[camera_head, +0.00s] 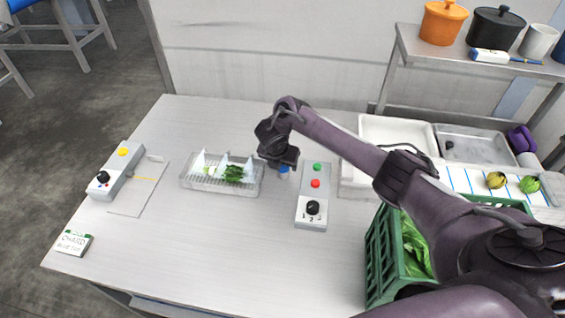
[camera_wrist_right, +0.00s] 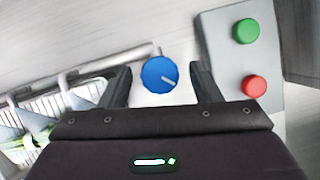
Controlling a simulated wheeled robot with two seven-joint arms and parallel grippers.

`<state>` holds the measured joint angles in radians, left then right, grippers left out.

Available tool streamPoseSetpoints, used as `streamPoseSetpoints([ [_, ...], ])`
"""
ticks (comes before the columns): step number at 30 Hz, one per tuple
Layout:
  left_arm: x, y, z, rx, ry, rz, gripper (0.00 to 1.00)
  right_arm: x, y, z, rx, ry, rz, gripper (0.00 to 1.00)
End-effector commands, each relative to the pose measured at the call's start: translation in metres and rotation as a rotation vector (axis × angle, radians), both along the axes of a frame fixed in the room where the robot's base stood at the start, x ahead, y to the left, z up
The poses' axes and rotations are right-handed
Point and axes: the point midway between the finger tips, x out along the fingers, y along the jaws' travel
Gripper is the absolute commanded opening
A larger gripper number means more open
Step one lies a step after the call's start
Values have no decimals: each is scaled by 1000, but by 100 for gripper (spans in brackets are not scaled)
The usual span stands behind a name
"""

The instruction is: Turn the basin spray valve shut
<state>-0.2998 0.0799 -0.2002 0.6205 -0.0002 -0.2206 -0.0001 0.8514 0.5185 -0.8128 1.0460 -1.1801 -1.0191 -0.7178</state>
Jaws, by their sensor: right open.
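In the head view only part of the blue knob (camera_head: 284,169) shows beside my gripper. The basin (camera_head: 187,183) is a clear tray with a rack, white dividers and green leaves, left of the knob. My right gripper (camera_wrist_right: 161,82) is open, with one finger on each side of the knob; I cannot tell whether they touch it. In the head view my right gripper (camera_head: 283,160) is above the table by the basin's right end. My left gripper is not in view.
A grey control box with green and red buttons (camera_head: 316,183) and a black dial stands just right of the knob. A green crate (camera_head: 380,262) of leaves is at the front right. Another box (camera_head: 115,172) is at the left. The table's front middle is clear.

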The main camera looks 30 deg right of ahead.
Motion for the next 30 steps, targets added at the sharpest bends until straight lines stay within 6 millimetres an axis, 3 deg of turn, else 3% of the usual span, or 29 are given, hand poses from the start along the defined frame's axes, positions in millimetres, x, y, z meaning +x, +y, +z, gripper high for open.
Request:
streamPoseSetpoints([
  [3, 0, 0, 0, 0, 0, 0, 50, 0, 0, 0, 0, 0, 0, 57],
  [13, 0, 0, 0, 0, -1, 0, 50, 0, 0, 0, 0, 0, 0, 14],
  [22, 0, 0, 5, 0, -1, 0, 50, 0, 1, 2, 1, 1, -31, 13],
  [30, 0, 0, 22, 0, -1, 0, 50, 1, 2, 4, 0, 3, -184, 13],
])
